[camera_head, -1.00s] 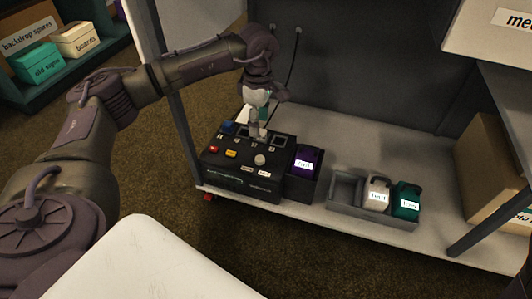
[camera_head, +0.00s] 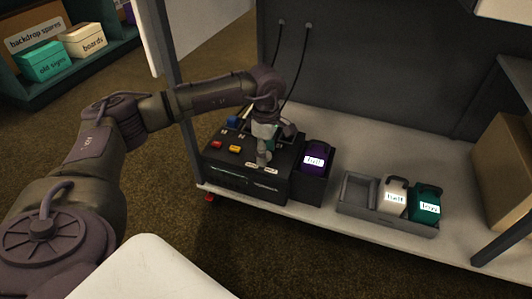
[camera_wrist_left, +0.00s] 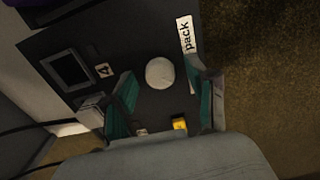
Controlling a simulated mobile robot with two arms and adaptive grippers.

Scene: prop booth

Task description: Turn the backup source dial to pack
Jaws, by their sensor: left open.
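The black control box (camera_head: 225,170) stands at the left end of the low grey shelf. In the left wrist view the backup source dial is a round pale knob (camera_wrist_left: 160,73) on the box's dark face, with a white "pack" label (camera_wrist_left: 186,38) near it. My left gripper (camera_head: 263,160) is over the front of the box's top and hides the dial in the head view. In the left wrist view its teal-padded fingers (camera_wrist_left: 166,100) are apart, one on each side of the knob's near side. I cannot tell whether they touch it. My right gripper is not in view.
A purple labelled pack (camera_head: 315,157) sits in a bay at the box's right. A grey tray (camera_head: 357,192) holds a white pack (camera_head: 394,194) and a teal pack (camera_head: 426,204). A cardboard box (camera_head: 505,160) stands at the right. Red (camera_head: 216,145) and yellow (camera_head: 235,149) buttons are near my gripper.

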